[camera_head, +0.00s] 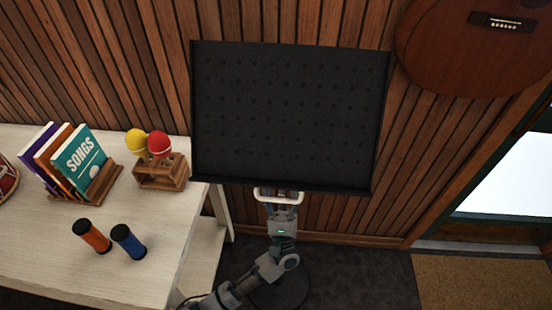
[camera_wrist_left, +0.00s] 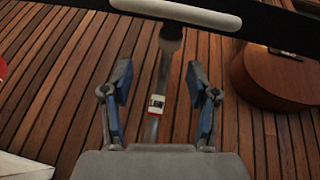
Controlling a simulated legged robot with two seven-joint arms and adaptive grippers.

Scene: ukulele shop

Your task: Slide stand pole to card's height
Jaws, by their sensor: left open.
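The stand's black desk (camera_head: 285,115) with rows of small holes faces me in the head view. A white bar (camera_head: 278,197) sits at its lower edge and also shows in the left wrist view (camera_wrist_left: 185,13). The grey stand pole (camera_wrist_left: 171,45) runs down below it. A small white card or label (camera_wrist_left: 157,103) with dark and red print is on the pole; its text is too small to read surely. My left gripper (camera_wrist_left: 158,80) is open, its blue-padded fingers on either side of the pole in the picture; contact is not visible. My right gripper is not in view.
A whitish table (camera_head: 140,285) at left bears books in a wooden rack (camera_head: 102,183), maracas in a wooden holder (camera_head: 160,178) and two shakers (camera_head: 92,236). A guitar (camera_head: 470,45) hangs upper right. A slatted wood wall is behind; a mat (camera_head: 480,282) lies right.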

